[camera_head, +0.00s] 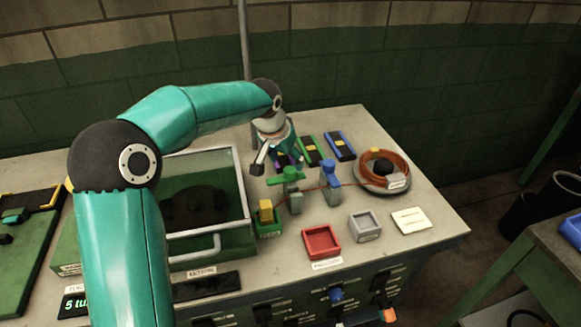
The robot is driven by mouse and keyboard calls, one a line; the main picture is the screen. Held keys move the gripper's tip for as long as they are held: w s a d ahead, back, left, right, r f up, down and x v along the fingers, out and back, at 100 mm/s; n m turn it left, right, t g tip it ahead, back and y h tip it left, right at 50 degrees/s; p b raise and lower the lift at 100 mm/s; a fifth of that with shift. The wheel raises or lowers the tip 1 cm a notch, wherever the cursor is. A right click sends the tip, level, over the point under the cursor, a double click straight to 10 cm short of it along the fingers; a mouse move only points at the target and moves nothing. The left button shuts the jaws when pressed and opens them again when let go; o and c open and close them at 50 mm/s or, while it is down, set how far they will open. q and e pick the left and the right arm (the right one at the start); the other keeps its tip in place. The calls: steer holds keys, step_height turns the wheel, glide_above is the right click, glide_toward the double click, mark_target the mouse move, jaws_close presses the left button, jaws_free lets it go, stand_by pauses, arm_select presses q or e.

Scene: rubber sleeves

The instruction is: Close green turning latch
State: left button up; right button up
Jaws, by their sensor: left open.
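The green turning latch (289,175) sits on top of a grey post on the workbench. Its green arm points to the left. A similar blue latch (329,175) stands on a grey post just to its right. A thin red wire runs across both posts towards a reel. My left gripper (277,167) is open and empty, just behind the green latch, with its fingers pointing down. I cannot tell whether a finger touches the latch. My right gripper is not in view.
A glass-lidded green box (246,200) is left of the latch. A yellow-topped green block (266,214) stands in front. A red tray (322,242), a grey tray (365,226) and an orange wire reel (383,168) are to the right. Black-and-coloured pads (340,146) lie behind.

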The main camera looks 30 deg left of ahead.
mark_target(290, 169)
arm_select(q)
steer(key=shift+x, duration=2.55)
